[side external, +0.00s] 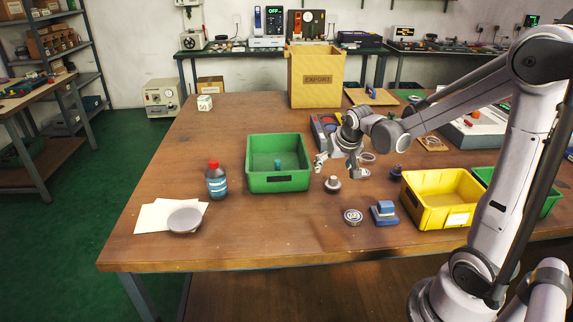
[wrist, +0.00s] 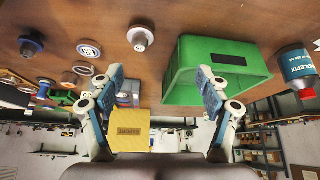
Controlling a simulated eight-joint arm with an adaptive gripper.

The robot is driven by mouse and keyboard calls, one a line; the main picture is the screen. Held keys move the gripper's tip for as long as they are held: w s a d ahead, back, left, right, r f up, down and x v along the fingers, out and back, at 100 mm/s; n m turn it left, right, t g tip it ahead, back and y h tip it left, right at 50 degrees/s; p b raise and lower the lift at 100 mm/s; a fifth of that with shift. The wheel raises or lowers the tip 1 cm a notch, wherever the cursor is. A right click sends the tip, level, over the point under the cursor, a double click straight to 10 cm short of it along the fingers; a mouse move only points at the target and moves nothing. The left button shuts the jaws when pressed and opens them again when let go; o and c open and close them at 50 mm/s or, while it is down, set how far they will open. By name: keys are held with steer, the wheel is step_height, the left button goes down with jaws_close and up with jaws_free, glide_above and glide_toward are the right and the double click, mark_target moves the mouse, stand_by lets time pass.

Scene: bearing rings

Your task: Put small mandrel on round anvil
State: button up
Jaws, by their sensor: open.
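My gripper (side external: 337,168) is open and empty above the table; its two spread fingers also show in the wrist view (wrist: 160,78). A dark blue stepped piece (side external: 396,173) stands to the right, at the upper left in the wrist view (wrist: 31,43). A small blue upright piece (side external: 278,165) is in the green bin (side external: 278,184). I cannot tell for sure which are the mandrel and the anvil.
Rings (side external: 367,157) lie near my gripper. A round labelled piece (side external: 353,216) and a blue block (side external: 383,213) sit nearer the front. A yellow bin (side external: 440,215) is at right. A bottle (side external: 216,182) and dish (side external: 185,220) are at left.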

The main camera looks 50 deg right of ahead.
steer(key=m, duration=0.1)
glide_toward(334, 179)
steer(key=shift+g+h, duration=0.3)
steer(key=shift+w+a+x, duration=0.1)
steer(key=shift+x, duration=2.75)
steer(key=shift+w+a+x, duration=0.1)
steer(key=shift+w+x, duration=0.05)
steer(key=shift+x, duration=2.75)
jaws_close()
steer(key=shift+r, duration=0.1)
